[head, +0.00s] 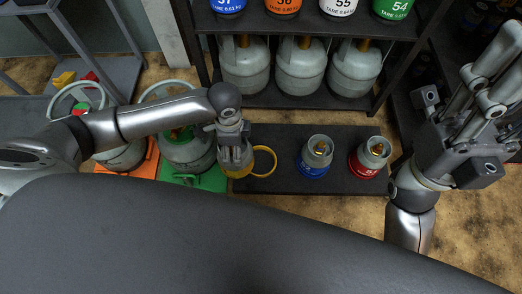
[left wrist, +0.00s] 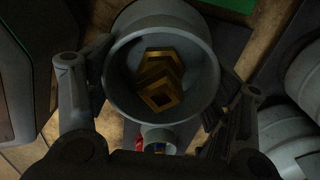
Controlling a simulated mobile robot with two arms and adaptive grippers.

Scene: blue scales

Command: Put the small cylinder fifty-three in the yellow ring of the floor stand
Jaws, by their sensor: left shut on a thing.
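My left gripper (head: 236,150) is shut on a small grey cylinder (head: 233,163), upright over the left part of the dark floor stand (head: 270,184). Yellow shows at its lower end; its number does not show. In the left wrist view, its round grey collar (left wrist: 115,75) and brass valve (left wrist: 160,82) lie between the fingers. The yellow ring (head: 273,161) shows just right of the held cylinder, which partly hides it; whether they touch I cannot tell. My right gripper (head: 497,78) is raised at the far right, away from the stand; its opening is unclear.
A blue-based cylinder (head: 316,157) and a red-based cylinder (head: 370,158) stand on the floor stand's right part. Large grey cylinders (head: 302,65) fill the shelf behind. Left of the stand are a green base (head: 206,180) and an orange base (head: 150,160), each bearing a big cylinder.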

